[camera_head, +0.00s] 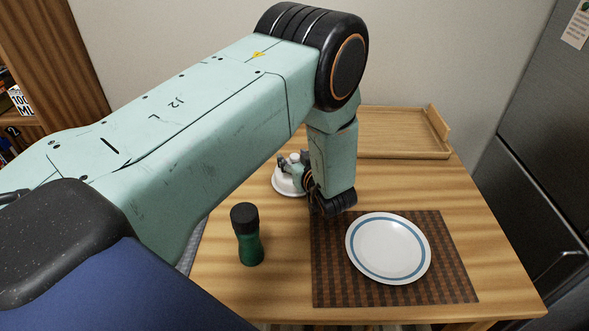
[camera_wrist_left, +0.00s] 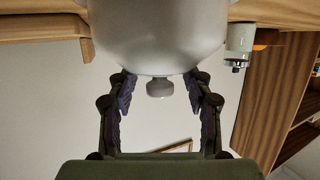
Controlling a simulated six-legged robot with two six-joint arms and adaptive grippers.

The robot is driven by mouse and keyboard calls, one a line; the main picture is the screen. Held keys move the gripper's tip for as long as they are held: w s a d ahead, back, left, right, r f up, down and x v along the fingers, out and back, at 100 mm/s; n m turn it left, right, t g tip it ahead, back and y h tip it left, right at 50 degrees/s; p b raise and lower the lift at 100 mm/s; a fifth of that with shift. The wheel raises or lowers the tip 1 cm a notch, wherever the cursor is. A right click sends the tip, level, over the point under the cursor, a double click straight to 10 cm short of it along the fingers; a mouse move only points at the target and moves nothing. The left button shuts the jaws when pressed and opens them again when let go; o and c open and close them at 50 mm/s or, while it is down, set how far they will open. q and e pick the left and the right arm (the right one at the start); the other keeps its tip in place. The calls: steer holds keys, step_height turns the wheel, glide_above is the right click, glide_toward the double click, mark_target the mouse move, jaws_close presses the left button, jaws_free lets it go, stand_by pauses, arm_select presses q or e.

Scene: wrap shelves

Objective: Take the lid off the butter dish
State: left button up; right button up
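The butter dish shows in the head view as a white round dish (camera_head: 287,186) on the wooden table, partly hidden behind my left arm. In the left wrist view its smooth white domed lid (camera_wrist_left: 158,35) fills the top middle, with a small grey-white knob (camera_wrist_left: 159,88) pointing down in that picture. My left gripper (camera_head: 294,168) is at the dish. In the wrist view its two dark fingers (camera_wrist_left: 160,98) stand open on either side of the knob, with a gap on both sides. My right gripper is not in view.
A white plate with a blue ring (camera_head: 388,248) lies on a brown woven placemat (camera_head: 340,285). A green bottle with a black cap (camera_head: 247,235) stands left of the placemat. A wooden tray (camera_head: 405,152) is at the back of the table. A dark fridge (camera_head: 540,160) stands right.

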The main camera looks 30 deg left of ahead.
arm_select(q)
steer(key=shift+d+r, duration=0.1)
steer(key=shift+d, duration=0.05)
steer(key=c, duration=0.3)
jaws_close()
